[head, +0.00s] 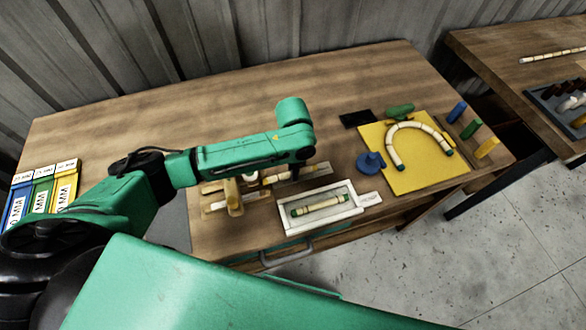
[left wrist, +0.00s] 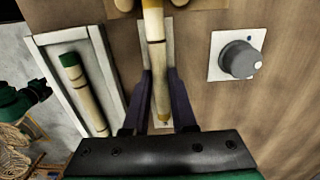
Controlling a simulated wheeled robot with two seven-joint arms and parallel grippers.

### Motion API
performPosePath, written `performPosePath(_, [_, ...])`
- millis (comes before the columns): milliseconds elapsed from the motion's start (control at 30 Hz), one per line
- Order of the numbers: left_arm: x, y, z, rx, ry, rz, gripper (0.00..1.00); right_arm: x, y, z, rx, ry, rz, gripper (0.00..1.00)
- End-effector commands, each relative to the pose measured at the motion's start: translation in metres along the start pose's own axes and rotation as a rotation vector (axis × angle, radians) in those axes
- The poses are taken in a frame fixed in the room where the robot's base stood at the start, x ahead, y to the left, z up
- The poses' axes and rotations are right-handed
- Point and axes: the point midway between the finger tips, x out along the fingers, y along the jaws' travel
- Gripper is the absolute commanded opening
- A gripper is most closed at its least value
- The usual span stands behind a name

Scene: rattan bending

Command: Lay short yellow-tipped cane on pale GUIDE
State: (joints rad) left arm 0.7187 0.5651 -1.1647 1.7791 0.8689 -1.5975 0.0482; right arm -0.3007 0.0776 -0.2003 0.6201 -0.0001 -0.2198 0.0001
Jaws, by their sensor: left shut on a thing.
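My left gripper (left wrist: 160,88) is shut on a short pale cane (left wrist: 158,72), with a finger on each side. Its far end is yellow (left wrist: 153,22), and its near end is brownish yellow. The cane lies lengthwise over a pale guide strip (left wrist: 168,42), at a slight angle to it. I cannot tell whether it touches the strip. In the head view the left gripper (head: 294,170) points down at the guide strip (head: 318,170), behind the white tray, and hides part of the cane (head: 274,179). My right gripper is not in view.
A white tray (head: 346,212) holds a green-tipped cane (head: 320,206). A wooden bracket (head: 233,198) stands left of the gripper. A yellow board (head: 410,178) with a bent cane (head: 404,128) lies right. A grey knob (left wrist: 240,60) is close by.

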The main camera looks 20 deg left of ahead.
Motion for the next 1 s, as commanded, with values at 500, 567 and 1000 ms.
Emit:
performPosePath(500, [0.0, 0.0, 0.0, 0.0, 0.0, 0.0, 0.6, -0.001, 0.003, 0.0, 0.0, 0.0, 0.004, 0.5])
performPosePath(567, [0.0, 0.0, 0.0, 0.0, 0.0, 0.0, 0.6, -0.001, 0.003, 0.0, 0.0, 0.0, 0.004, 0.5])
performPosePath(1000, [-0.079, -0.001, -0.002, 0.001, 0.007, -0.004, 0.6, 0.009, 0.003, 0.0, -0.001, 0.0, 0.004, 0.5])
